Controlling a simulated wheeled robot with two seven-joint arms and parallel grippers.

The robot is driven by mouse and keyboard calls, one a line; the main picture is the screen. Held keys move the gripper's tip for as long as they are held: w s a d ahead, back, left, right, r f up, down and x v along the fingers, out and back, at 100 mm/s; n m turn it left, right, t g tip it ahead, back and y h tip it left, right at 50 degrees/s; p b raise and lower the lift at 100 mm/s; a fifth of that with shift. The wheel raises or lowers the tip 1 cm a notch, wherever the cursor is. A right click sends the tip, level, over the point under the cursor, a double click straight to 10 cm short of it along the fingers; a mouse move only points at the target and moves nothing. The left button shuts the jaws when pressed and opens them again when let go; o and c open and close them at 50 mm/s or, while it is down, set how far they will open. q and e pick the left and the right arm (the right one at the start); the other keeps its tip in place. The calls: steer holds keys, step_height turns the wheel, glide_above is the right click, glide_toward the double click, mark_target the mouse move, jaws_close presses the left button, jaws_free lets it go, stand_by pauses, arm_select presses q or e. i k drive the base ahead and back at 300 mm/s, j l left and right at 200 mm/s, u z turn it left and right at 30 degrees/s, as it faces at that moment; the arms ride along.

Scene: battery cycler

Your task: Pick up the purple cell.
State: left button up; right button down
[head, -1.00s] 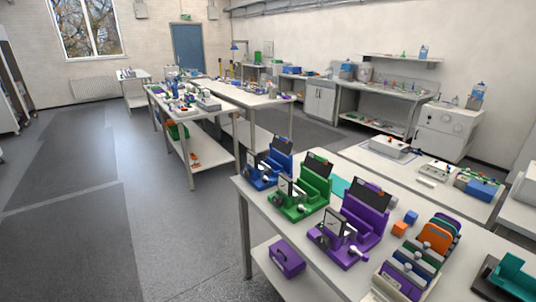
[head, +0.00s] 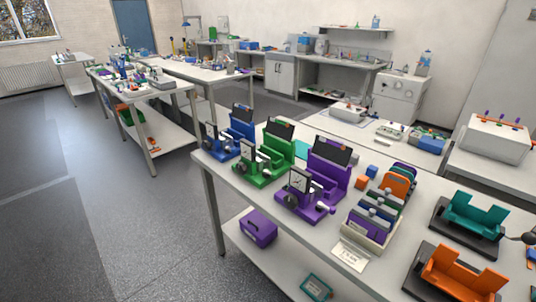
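A cream rack (head: 347,231) stands on the near table, to the right of the purple machine (head: 312,205). Several flat upright pieces fill it. A purple one (head: 361,222) is at its near end, with dark and grey pieces behind it. An orange piece (head: 396,184) stands toward the far end, with another purple piece (head: 405,168) behind it, partly hidden. I cannot tell which of these purple pieces is the purple cell. Neither of my grippers is in view.
Green (head: 268,165) and blue (head: 231,140) machines stand left of the purple one. Teal (head: 474,214) and orange (head: 458,275) cradles are at the right. A purple box (head: 258,228) is on the lower shelf. Small orange and blue blocks lie behind the rack. The floor at left is clear.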

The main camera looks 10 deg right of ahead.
mark_target(371, 230)
steer(key=z, duration=1.25)
steer(key=i+j+z, duration=0.2)
steer(key=z, duration=0.25)
